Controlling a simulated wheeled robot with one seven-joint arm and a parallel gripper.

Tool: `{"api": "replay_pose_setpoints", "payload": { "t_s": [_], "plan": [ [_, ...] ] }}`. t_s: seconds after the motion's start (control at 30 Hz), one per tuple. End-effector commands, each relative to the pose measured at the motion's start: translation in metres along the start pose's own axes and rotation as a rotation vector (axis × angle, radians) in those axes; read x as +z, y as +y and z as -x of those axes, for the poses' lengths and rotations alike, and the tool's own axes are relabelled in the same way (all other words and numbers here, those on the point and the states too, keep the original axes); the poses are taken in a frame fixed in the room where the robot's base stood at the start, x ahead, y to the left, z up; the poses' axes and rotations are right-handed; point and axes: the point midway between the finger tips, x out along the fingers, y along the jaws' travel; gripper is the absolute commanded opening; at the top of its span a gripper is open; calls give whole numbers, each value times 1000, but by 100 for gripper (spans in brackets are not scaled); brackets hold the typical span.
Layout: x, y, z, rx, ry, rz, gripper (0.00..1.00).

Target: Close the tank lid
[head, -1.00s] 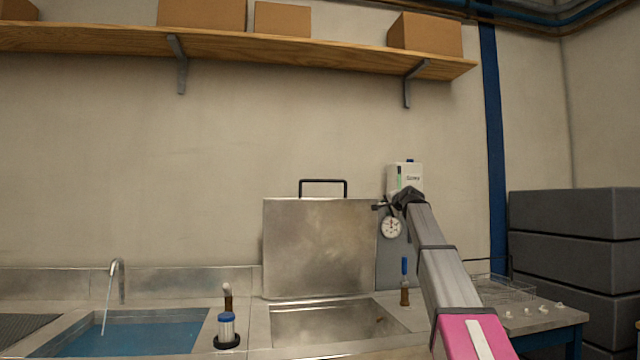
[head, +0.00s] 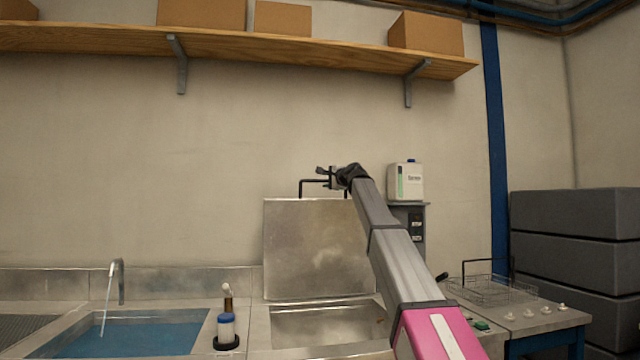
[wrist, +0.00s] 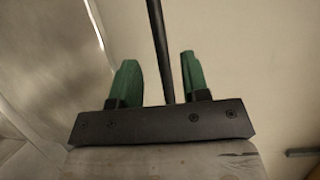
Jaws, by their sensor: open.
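The metal tank lid (head: 315,255) stands upright, open, behind the sunken tank (head: 330,325). Its black bar handle (head: 302,188) sticks up from the lid's top edge, and my gripper and arm hide part of it. My gripper (head: 322,174) is at the handle's right part. In the wrist view, my gripper (wrist: 158,66) has its green fingers apart, with the dark handle bar (wrist: 160,40) running between them. A gap shows between the bar and the left finger; the right finger is closer to it.
A water-filled sink (head: 140,335) with a running tap (head: 120,280) lies to the left. A white container (head: 405,181) and wire basket (head: 490,290) are to the right. A wooden shelf (head: 240,43) hangs above.

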Motion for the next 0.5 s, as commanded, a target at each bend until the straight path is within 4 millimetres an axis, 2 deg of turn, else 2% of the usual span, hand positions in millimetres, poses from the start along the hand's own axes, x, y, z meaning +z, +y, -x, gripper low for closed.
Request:
{"api": "replay_pose_setpoints", "payload": {
  "t_s": [0.03,0.23,0.33,0.5],
  "plan": [
    [-1,-2,-13,1,-1,0,42],
    [-2,-1,-46,1,0,1,42],
    [-1,0,-56,1,0,1,42],
    [0,0,-60,1,1,1,42]
  ]
}}
